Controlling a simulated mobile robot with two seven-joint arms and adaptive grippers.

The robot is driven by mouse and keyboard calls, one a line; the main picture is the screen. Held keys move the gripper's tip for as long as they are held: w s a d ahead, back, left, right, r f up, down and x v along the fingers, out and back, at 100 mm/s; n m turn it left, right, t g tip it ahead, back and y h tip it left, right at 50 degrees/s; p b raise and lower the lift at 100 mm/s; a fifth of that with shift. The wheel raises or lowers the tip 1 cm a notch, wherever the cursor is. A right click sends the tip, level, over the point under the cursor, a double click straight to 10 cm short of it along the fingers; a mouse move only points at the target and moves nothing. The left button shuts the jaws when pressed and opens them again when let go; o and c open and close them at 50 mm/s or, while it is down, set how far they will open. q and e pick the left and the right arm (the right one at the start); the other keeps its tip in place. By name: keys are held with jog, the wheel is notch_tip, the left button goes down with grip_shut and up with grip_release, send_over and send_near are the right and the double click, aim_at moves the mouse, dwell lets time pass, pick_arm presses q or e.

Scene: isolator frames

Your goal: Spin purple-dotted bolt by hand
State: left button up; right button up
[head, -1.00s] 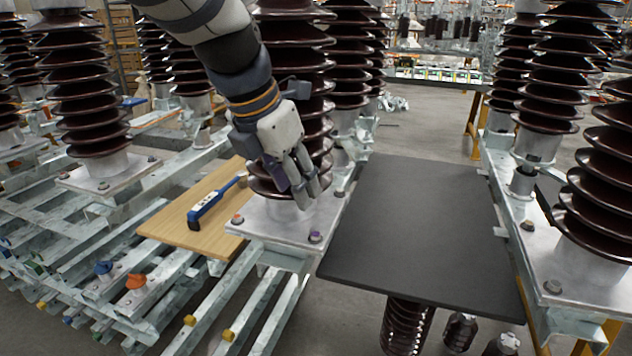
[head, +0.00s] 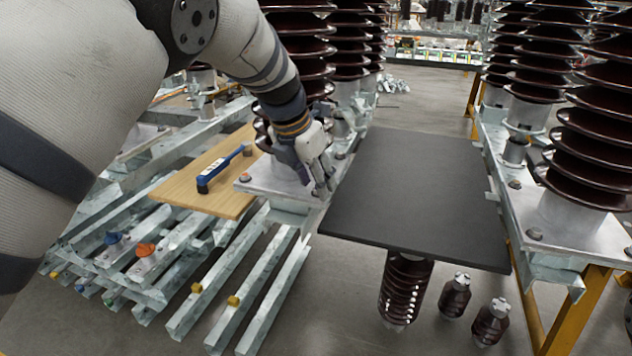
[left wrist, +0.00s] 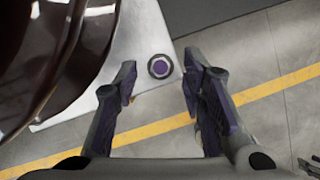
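The purple-dotted bolt (left wrist: 159,66) shows in the left wrist view, near the corner of a bright metal base plate (left wrist: 150,30). Its dark round head has a purple centre. My left gripper (left wrist: 158,80) is open, with one finger to each side of the bolt in that view and a gap on both sides. In the head view my left gripper (head: 322,186) points down at the front right corner of the base plate (head: 272,184) and hides the bolt. Whether the fingertips are level with the bolt head, I cannot tell. My right gripper is not in view.
A dark ribbed insulator (left wrist: 60,60) rises from the same plate close to the gripper. A black table top (head: 410,190) lies just right. A blue tool (head: 222,170) rests on a wooden board (head: 185,192) at left. Another bolt (head: 244,177) sits at the plate's left corner.

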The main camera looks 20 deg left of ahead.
pick_arm(q)
jog(key=shift+w+d+f, duration=0.1)
jog(key=shift+f, duration=0.2)
jog(key=shift+c, duration=0.4)
grip_shut()
jog(key=shift+m+h, duration=0.3)
jog(key=shift+m, duration=0.5)
jog(key=shift+o, duration=0.4)
grip_release()
